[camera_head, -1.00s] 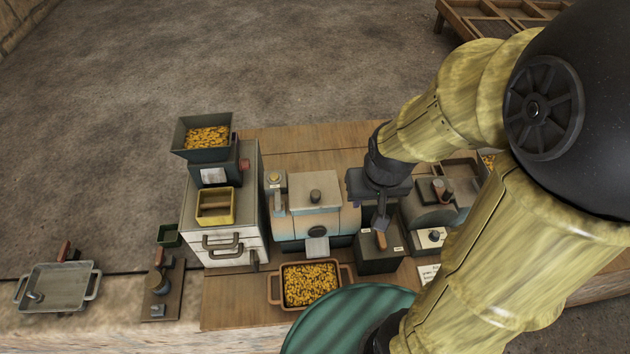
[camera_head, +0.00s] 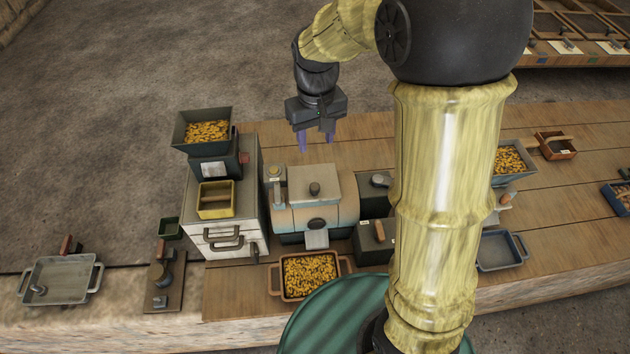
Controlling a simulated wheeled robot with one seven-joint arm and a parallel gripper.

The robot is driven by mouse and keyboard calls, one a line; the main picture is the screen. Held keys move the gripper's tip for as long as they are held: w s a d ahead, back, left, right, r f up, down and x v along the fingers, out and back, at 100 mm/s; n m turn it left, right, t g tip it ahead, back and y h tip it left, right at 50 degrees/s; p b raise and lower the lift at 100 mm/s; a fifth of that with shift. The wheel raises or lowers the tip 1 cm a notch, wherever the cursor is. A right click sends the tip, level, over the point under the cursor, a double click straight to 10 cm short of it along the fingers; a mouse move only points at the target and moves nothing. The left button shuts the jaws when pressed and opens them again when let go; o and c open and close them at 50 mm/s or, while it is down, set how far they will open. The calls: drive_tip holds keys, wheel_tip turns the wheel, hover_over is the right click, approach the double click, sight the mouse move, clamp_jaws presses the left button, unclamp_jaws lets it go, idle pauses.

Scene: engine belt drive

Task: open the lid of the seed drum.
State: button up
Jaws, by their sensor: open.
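The seed drum (camera_head: 335,219) appears to be the rounded, pale teal and tan machine in the middle of the bench. My gripper (camera_head: 316,146) is open and empty, fingers pointing down. In the picture it is just above the lid's back edge; how far above or behind it is, I cannot tell.
A white cabinet (camera_head: 224,242) with a seed hopper (camera_head: 204,130) stands left of the drum. A tray of yellow seeds (camera_head: 308,277) sits in front. Dark boxes (camera_head: 372,240) stand to the right, partly hidden by my arm. The bench (camera_head: 272,134) behind the drum is bare.

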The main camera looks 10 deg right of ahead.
drive_tip(key=shift+a, duration=0.15)
drive_tip(key=p, duration=0.3)
approach(315, 186)
wheel_tip(315, 186, down, 9)
drive_tip(key=shift+s+r, duration=0.1)
idle(0.5)
clamp_jaws()
